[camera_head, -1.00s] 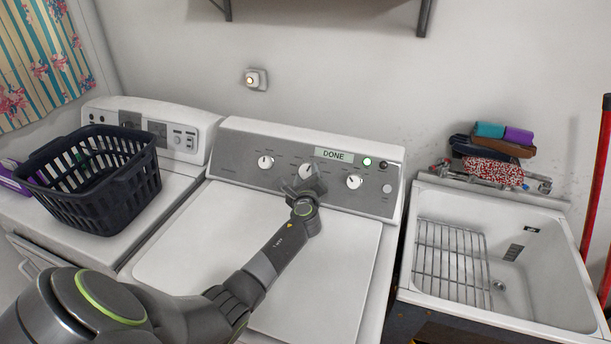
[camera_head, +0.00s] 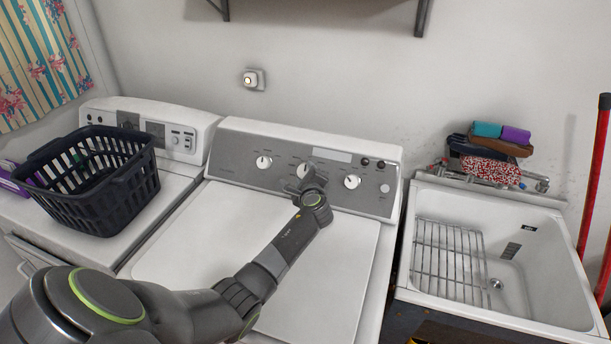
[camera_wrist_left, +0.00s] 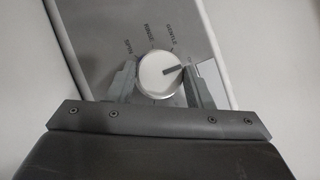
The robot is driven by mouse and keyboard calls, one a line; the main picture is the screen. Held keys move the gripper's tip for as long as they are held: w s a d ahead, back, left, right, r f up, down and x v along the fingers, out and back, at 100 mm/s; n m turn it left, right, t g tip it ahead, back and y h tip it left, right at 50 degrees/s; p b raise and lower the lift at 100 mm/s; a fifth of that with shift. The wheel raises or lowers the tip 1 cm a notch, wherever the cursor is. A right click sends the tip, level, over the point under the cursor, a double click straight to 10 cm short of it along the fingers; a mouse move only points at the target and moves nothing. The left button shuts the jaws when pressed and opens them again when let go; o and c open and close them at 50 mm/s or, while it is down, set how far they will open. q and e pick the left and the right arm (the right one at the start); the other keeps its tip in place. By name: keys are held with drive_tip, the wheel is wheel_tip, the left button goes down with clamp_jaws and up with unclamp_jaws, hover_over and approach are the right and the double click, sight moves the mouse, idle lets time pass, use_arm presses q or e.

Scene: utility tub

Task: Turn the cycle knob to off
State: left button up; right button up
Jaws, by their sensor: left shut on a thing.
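The washer's grey control panel (camera_head: 228,158) carries three white knobs in the head view. The middle knob (camera_head: 303,169) is the one my left gripper (camera_head: 305,184) is at, and the gripper partly covers it. In the left wrist view the gripper (camera_wrist_left: 163,80) has one finger on each side of the white knob (camera_wrist_left: 158,70), shut on it. The knob's dark pointer mark points to the right, past the printed words SPIN, RINSE and GENTLE. The display window (camera_head: 331,155) is blank and the lamp (camera_head: 365,161) beside it is dark. My right gripper is out of view.
A black laundry basket (camera_head: 118,190) stands on the left machine. The washer's white lid (camera_head: 200,240) is clear beneath my arm.

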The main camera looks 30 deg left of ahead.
use_arm(q)
drive_tip(key=o, duration=1)
drive_tip(key=shift+d, duration=0.1)
drive_tip(key=shift+s+d, duration=0.45)
drive_tip(key=shift+s, duration=0.1)
drive_tip(key=b+v, duration=0.1)
drive_tip(key=v, duration=0.7)
drive_tip(key=b+v, duration=0.1)
drive_tip(key=v, duration=0.7)
drive_tip(key=shift+w+r, duration=0.1)
drive_tip(key=shift+r, duration=0.15)
